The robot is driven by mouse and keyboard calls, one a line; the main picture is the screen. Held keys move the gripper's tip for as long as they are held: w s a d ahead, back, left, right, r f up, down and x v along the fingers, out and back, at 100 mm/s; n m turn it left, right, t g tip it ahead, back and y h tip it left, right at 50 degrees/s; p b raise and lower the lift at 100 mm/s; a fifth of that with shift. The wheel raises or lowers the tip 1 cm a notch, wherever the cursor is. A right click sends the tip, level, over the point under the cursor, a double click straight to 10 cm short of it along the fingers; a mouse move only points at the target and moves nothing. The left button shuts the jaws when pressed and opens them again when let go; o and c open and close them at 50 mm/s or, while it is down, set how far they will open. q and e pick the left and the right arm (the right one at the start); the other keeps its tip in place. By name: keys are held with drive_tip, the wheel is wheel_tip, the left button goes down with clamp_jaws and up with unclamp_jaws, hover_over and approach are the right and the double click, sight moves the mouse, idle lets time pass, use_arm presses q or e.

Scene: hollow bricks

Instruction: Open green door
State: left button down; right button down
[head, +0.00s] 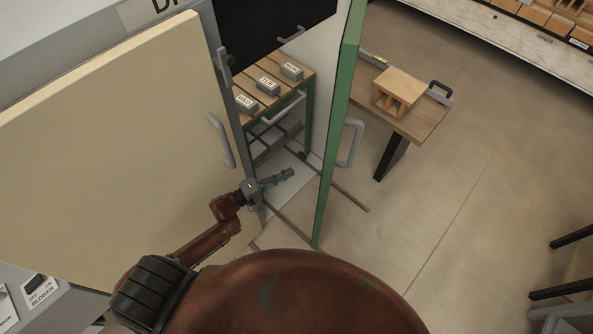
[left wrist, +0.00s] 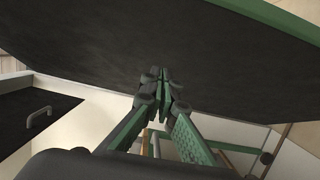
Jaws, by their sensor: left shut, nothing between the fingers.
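The green door (head: 338,125) stands swung out in the head view, seen nearly edge-on. Its grey handle (head: 350,145) is on the right-hand face. My left gripper (head: 284,177) is to the left of the door, on its inner side, in front of the opening. It is shut and empty. In the left wrist view, the shut fingers (left wrist: 162,76) point at a dark panel (left wrist: 170,45) with green edges, which looks like the door's inner face. I cannot tell whether the fingertips touch it. My right gripper is not in view.
A cream door (head: 110,120) with a grey handle (head: 221,140) stands open at the left. Shelves with labelled blocks (head: 268,86) show inside. A wooden table (head: 410,115) with a hollow brick (head: 398,92) stands right of the green door. The floor at right is mostly clear.

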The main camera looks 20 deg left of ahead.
use_arm(q)
drive_tip(key=s+d+x, duration=0.1)
drive_tip(key=d+x, duration=0.1)
drive_tip(key=x, duration=0.9)
drive_tip(key=shift+d+b, duration=0.2)
drive_tip(key=shift+b, duration=0.1)
drive_tip(key=shift+s, duration=0.1)
